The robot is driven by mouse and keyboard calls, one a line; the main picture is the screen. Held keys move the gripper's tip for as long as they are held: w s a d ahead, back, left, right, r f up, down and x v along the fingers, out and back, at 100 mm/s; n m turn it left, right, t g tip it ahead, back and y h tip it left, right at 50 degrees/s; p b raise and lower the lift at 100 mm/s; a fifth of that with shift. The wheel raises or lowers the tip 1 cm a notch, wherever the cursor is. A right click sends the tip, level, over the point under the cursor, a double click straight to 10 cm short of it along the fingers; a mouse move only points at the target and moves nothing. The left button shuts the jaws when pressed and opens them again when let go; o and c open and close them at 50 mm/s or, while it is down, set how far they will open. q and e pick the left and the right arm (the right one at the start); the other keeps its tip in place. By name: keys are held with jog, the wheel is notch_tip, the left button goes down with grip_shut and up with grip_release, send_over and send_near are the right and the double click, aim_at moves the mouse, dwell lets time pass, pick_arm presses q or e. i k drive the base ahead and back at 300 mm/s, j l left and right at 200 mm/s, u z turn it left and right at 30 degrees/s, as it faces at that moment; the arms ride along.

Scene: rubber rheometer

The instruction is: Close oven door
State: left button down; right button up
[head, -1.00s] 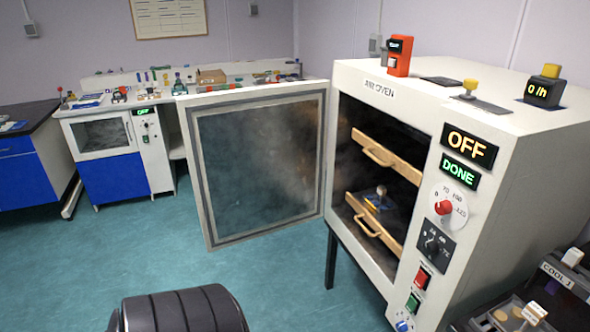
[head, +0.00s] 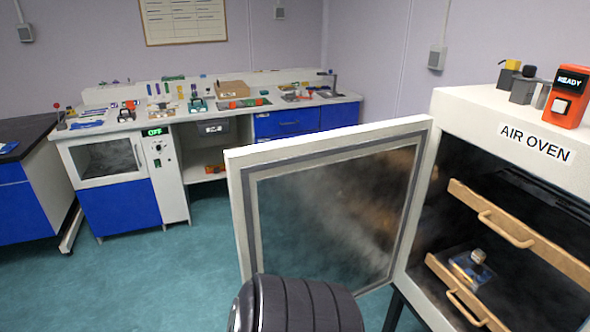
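The air oven (head: 495,118) stands at the right of the head view, cut off by the picture's edge. Its door (head: 238,205) is wide open, swung out to the left, with a grey frame around a smoky window. Inside the oven are two wooden drawers with handles, an upper one (head: 545,250) and a lower one (head: 440,270). A small item on a clear and blue base (head: 466,268) sits on the lower one. A dark ribbed part, likely of my arm, shows at the bottom centre, in front of the door's lower edge. Neither gripper's fingers show.
An orange device reading READY (head: 568,95) and small weights stand on the oven top. A white bench (head: 215,110) with tools and a small oven (head: 103,158) reading OFF stands at the back. Teal floor (head: 150,285) lies open at the left.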

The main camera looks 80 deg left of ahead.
aim_at(334, 205)
jog(key=k+j, duration=0.15)
jog(key=j, duration=0.25)
jog(key=k+j, duration=0.1)
jog(key=j, duration=0.35)
jog(key=k+j, duration=0.15)
jog(key=j, duration=0.25)
jog(key=k+j, duration=0.15)
jog(key=j, duration=0.3)
jog(key=k+j, duration=0.1)
jog(key=j, duration=0.3)
jog(key=k+j, duration=0.15)
jog(key=j, duration=0.3)
jog(key=k+j, duration=0.15)
jog(key=j, duration=0.25)
jog(key=k+j, duration=0.1)
jog(key=j, duration=0.35)
